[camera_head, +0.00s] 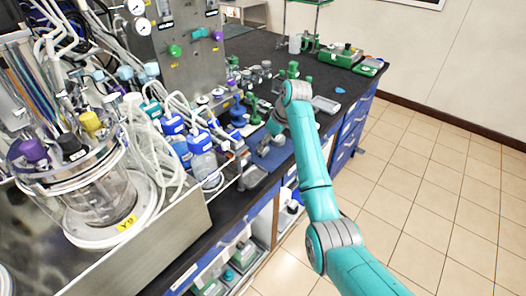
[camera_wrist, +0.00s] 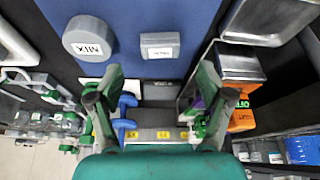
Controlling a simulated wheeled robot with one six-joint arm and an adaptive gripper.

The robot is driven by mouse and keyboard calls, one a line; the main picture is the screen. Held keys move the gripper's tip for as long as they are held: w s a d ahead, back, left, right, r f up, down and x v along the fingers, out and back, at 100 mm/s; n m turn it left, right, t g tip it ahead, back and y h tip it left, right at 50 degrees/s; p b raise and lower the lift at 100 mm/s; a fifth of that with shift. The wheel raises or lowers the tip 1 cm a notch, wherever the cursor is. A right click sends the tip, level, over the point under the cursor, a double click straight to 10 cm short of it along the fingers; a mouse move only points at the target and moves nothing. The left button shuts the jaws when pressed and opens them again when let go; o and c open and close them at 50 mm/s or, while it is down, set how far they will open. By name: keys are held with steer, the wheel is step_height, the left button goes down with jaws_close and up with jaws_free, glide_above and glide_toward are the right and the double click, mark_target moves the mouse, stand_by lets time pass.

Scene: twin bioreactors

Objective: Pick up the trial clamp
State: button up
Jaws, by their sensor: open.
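On a blue mat (camera_wrist: 130,15) in the wrist view lies a small grey block with a white label (camera_wrist: 160,45). Its print is upside down and too small to read surely; it may be the trial clamp. A round grey piece marked MIX (camera_wrist: 89,37) lies left of it on the same mat. My gripper (camera_wrist: 160,78) is open and empty, its two green fingers apart, with the block beyond the fingertips, roughly centred between them. In the head view my gripper (camera_head: 268,136) is over the bench near the blue mat (camera_head: 276,157), and the small pieces are hard to make out.
Metal trays (camera_wrist: 240,62) stand right of the mat in the wrist view. In the head view, blue-capped bottles (camera_head: 200,140) and a glass bioreactor vessel (camera_head: 100,200) crowd the left of the black bench. Green cases (camera_head: 340,55) sit at the far end. The tiled floor (camera_head: 440,190) is clear.

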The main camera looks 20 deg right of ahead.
steer(key=shift+x, duration=2.25)
steer(key=shift+s+d, duration=0.1)
steer(key=c, duration=0.9)
